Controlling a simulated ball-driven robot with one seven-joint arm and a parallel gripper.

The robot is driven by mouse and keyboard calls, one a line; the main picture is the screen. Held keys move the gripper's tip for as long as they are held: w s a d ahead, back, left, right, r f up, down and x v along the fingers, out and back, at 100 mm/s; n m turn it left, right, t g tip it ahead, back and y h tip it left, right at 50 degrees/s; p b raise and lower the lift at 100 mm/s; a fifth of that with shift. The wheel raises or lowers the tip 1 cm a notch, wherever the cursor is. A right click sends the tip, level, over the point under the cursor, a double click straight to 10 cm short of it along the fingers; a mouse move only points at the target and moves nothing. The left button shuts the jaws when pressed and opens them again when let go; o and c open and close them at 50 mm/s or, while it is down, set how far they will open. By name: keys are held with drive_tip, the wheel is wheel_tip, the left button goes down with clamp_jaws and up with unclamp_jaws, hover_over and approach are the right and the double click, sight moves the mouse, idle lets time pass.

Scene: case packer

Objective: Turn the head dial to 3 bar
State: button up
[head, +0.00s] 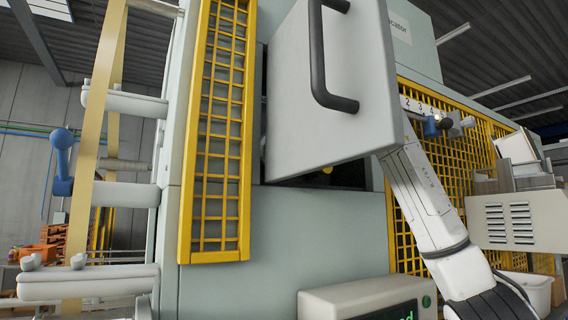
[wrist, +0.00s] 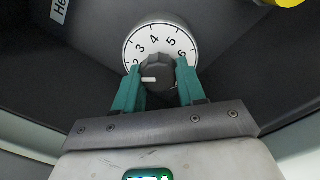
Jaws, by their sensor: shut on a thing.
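The head dial, a white numbered plate (wrist: 155,29) with a dark round knob (wrist: 159,69), shows in the wrist view. The figures 2 to 6 can be read around its upper rim. The knob's white pointer mark lies on its left side, pointing left, a little below the 2. My gripper (wrist: 158,68) has its two green fingers on either side of the knob, shut on it. The lower part of the plate is hidden by knob and fingers. In the head view the dial and my gripper are hidden behind the grey door.
The grey door (head: 350,120) with a black handle (head: 318,60) stands open in front of the dark housing. A yellow mesh guard (head: 217,140) is to its left. In the wrist view a partly cut-off label (wrist: 60,10) and a yellow part (wrist: 286,2) sit near the dial.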

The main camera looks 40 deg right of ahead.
drive_tip(key=m+b, duration=0.3)
drive_tip(key=m, duration=0.1)
drive_tip(key=shift+m, duration=0.3)
drive_tip(key=shift+m+h+b, duration=0.3)
drive_tip(key=shift+m+b, duration=0.55)
drive_tip(key=shift+m, duration=0.65)
drive_tip(key=shift+r, duration=0.1)
drive_tip(key=o, duration=1.1)
drive_tip(key=shift+c, duration=0.2)
drive_tip(key=b+v, duration=0.3)
drive_tip(key=v, duration=0.7)
drive_tip(key=shift+s, duration=0.4)
drive_tip(key=shift+a, duration=0.1)
